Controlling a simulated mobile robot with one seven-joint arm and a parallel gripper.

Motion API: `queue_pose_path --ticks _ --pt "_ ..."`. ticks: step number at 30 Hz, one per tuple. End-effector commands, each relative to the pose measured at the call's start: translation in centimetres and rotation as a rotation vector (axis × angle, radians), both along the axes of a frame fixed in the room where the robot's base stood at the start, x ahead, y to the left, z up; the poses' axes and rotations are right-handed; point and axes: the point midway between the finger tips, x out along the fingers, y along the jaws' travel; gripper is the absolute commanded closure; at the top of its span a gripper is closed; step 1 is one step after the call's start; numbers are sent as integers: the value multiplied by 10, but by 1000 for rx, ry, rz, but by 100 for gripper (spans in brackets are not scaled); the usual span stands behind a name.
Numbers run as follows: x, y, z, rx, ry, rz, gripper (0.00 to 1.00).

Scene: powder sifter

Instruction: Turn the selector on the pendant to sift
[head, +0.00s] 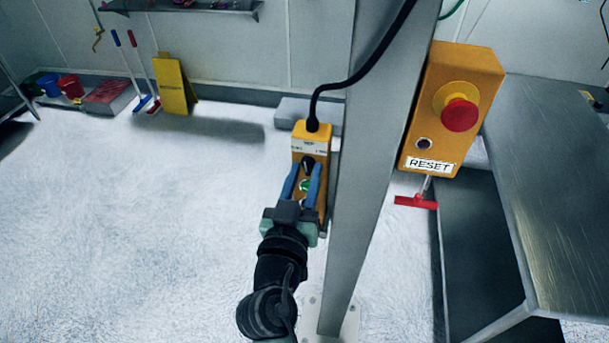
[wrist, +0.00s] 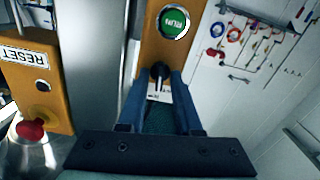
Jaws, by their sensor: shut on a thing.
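The orange pendant (head: 312,134) hangs by its black cable beside the steel post in the head view. Its face carries a white label at the top, a black selector (head: 308,163) and a green button (head: 304,185) lower down. My gripper (head: 304,170), with blue fingers, is in front of the pendant and shut on the selector. In the wrist view, seen upside down, the black selector (wrist: 159,70) stands between the fingertips, beyond the green RUN button (wrist: 174,22). The fingers partly cover the label (wrist: 160,92), so I cannot read the selector's setting.
The steel post (head: 365,170) stands just right of the pendant. An orange RESET box (head: 440,135) with a red stop button (head: 460,114) is on the post's right. A steel table (head: 565,190) is at the right. The floor at left is clear.

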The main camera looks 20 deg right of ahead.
Motion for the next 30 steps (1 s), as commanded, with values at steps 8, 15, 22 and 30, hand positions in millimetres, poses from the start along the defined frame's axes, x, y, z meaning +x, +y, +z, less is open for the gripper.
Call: queue_pose_path --ticks 8,15,22,30 --pt "0 0 -1 -191 130 0 100" --pt "0 0 0 -353 240 0 100" --pt "0 0 0 -468 317 0 100" --pt "0 0 0 -536 363 1 100"
